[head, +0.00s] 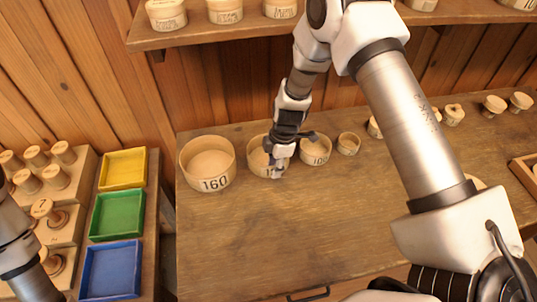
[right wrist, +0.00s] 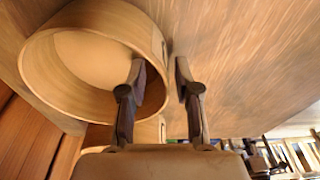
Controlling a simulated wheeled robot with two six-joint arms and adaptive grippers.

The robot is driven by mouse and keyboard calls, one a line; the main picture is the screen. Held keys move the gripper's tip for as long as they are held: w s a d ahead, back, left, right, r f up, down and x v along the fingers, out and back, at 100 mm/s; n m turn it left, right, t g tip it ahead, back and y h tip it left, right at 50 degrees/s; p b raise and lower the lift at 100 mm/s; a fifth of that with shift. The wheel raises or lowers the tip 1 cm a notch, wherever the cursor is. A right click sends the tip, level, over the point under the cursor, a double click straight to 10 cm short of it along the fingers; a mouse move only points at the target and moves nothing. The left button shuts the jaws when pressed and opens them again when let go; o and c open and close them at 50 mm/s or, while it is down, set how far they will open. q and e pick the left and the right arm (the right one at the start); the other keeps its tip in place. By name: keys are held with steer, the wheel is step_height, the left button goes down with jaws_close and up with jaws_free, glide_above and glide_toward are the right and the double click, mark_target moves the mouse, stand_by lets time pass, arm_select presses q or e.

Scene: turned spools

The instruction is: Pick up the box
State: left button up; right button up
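Several round, open-topped wooden boxes stand in a row on the workbench. The largest is marked 160 (head: 208,163). The second box (head: 257,160) has its number partly hidden by my right gripper (head: 279,160). In the right wrist view a round box (right wrist: 95,60) fills the upper left. My right gripper also shows there (right wrist: 160,82), with its fingers apart. One finger overlaps the box's opening and the other is outside over the bench, with the rim between them. Contact cannot be told. Only a link of my left arm shows at the left edge; its gripper is out of view.
The box marked 100 (head: 315,151) and a smaller box (head: 348,144) stand to the right. Yellow (head: 123,169), green (head: 117,214) and blue (head: 110,270) trays lie left. A shelf (head: 200,36) with tubs hangs above. The bench front (head: 260,235) is clear.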

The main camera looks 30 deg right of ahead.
steer(key=shift+s+a+r, duration=0.1)
steer(key=shift+s+r, duration=0.1)
steer(key=shift+c, duration=1.1)
jaws_close()
